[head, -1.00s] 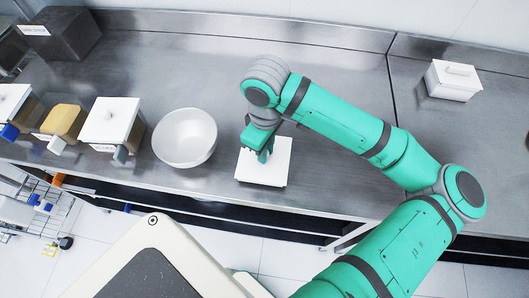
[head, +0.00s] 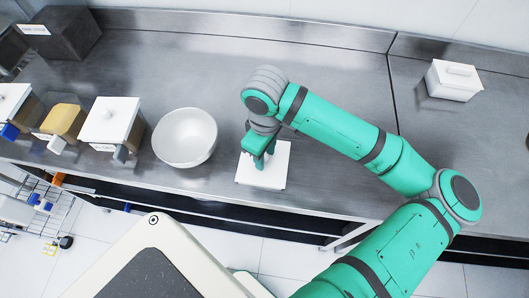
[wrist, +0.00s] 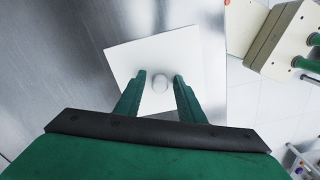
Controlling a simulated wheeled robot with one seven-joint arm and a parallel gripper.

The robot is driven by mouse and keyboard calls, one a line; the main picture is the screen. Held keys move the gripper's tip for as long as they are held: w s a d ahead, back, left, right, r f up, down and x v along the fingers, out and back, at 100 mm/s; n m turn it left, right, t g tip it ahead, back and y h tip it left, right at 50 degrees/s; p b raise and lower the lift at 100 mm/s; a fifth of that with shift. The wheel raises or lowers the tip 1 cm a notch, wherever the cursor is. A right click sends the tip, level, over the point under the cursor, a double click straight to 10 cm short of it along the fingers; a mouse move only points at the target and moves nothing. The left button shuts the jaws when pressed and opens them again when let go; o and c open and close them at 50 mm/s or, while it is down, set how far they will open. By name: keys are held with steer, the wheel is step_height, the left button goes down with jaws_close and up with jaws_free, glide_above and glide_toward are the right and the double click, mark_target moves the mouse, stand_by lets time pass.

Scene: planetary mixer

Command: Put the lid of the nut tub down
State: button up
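The white square lid (head: 252,174) with a round knob (wrist: 160,82) is at the counter's front edge, right of the bowl. In the wrist view the lid (wrist: 130,58) lies over a pale flat surface; any small gap beneath it cannot be judged. My gripper (wrist: 159,77) is above the lid, its green fingers on either side of the knob with gaps showing, so it is open. It also shows in the head view (head: 260,163). An uncovered tub with tan contents (head: 65,120) stands at the left; its label is unreadable.
A white bowl (head: 185,138) stands just left of the lid. Two tubs with white lids (head: 110,118) (head: 12,100) flank the uncovered one. A dark box (head: 65,33) is at the back left and a white box (head: 453,80) at the right. The counter behind the bowl is clear.

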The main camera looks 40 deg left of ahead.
step_height(320, 180, up, 12)
steer(key=shift+r, duration=0.2)
stand_by(0.4)
steer(key=shift+s, duration=0.1)
stand_by(0.4)
